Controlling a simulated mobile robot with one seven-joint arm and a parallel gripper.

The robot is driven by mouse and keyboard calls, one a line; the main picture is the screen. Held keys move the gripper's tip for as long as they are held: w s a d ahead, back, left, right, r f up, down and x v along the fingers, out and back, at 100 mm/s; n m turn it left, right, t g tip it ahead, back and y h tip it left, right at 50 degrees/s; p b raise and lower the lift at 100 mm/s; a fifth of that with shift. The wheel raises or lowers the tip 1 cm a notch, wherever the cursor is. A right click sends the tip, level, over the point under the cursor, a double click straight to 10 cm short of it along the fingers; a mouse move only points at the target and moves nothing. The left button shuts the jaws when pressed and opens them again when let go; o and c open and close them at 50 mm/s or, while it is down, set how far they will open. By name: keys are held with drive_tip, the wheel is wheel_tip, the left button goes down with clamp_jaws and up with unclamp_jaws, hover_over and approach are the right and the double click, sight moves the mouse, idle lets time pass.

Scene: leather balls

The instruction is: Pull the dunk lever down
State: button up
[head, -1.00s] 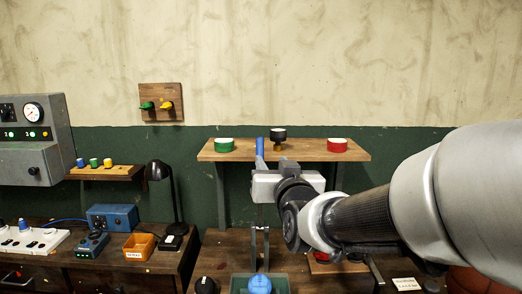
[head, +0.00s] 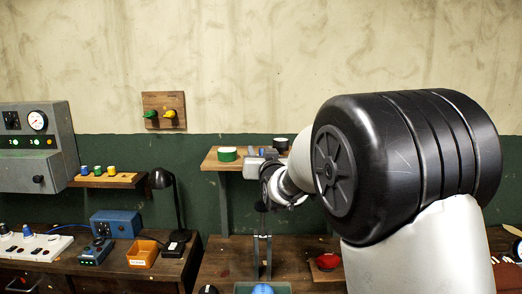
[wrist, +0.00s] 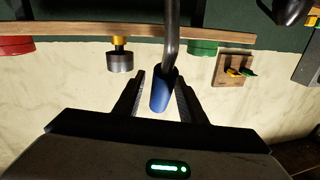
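The lever is a dark metal rod with a blue grip (wrist: 162,92), seen in the wrist view, where the scene looks upside down. My gripper (wrist: 160,78) is open, with one finger on each side of the blue grip. A gap shows on the left of the grip; the right finger is closer to it, and I cannot tell whether it touches. In the head view my gripper (head: 262,153) is small and partly hidden by my arm, in front of the wall shelf.
The wooden shelf (head: 215,165) carries a green round pad (head: 227,154) and a black-topped knob (head: 280,144). A red pad (wrist: 15,45) shows in the wrist view. A black lamp (head: 162,179) and bench devices stand left. My arm hides the right side.

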drive_tip(key=shift+w, duration=0.3)
clamp_jaws()
drive_tip(key=shift+s+f+b, duration=0.1)
drive_tip(key=shift+f+b, duration=0.05)
drive_tip(key=shift+b, duration=0.3)
